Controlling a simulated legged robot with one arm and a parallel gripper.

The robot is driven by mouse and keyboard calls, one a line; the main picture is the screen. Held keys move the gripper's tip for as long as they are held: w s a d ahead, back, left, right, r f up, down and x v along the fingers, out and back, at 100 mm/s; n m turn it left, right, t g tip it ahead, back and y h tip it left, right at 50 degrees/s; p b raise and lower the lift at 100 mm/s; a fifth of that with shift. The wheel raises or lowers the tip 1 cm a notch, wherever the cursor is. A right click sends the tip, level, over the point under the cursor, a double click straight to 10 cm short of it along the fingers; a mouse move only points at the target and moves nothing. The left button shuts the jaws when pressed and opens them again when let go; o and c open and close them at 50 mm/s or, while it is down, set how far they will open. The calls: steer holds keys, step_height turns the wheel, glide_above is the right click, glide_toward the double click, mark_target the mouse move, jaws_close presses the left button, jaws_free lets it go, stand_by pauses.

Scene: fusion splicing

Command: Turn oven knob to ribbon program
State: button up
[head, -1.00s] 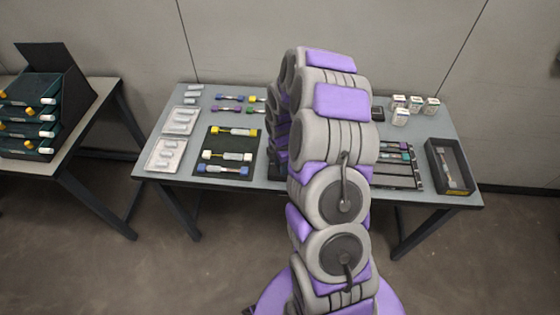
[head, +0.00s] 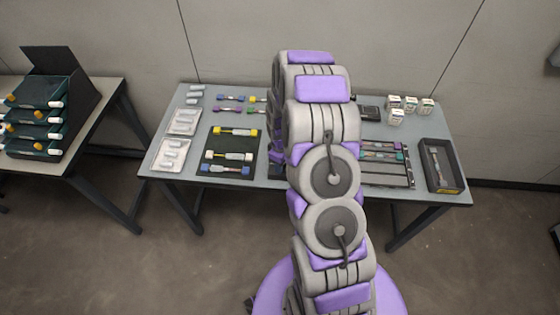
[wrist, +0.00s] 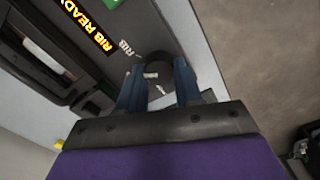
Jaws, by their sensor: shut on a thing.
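In the wrist view my gripper (wrist: 160,72) has its two blue fingers on either side of a dark round knob (wrist: 158,62), shut on it. The knob sits on the dark panel of the oven (wrist: 128,18). A lit display (wrist: 88,25) on the panel reads "RIB READY" in orange. A white "RIB" label (wrist: 126,47) is printed beside the knob. Small white marks show between the fingers; I cannot tell which is the pointer. In the head view my arm hides the gripper, the knob and most of the oven.
The grey table (head: 262,178) carries a black mat (head: 250,145) with connectors, white trays (head: 172,153), small white boxes (head: 396,117) and a black open box (head: 443,163). A second table (head: 88,100) at left holds a rack of dark drawers (head: 45,112).

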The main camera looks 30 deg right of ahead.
steer(key=m+p, duration=0.1)
steer(key=m, duration=0.3)
steer(key=shift+d, duration=0.1)
steer(key=shift+m+p, duration=0.7)
steer(key=shift+m, duration=1.4)
steer(key=o, duration=1)
steer(key=shift+o, duration=0.2)
step_height(320, 180, up, 17)
steer(key=p, duration=0.1)
steer(key=shift+r+p, duration=0.15)
steer(key=shift+p, duration=0.2)
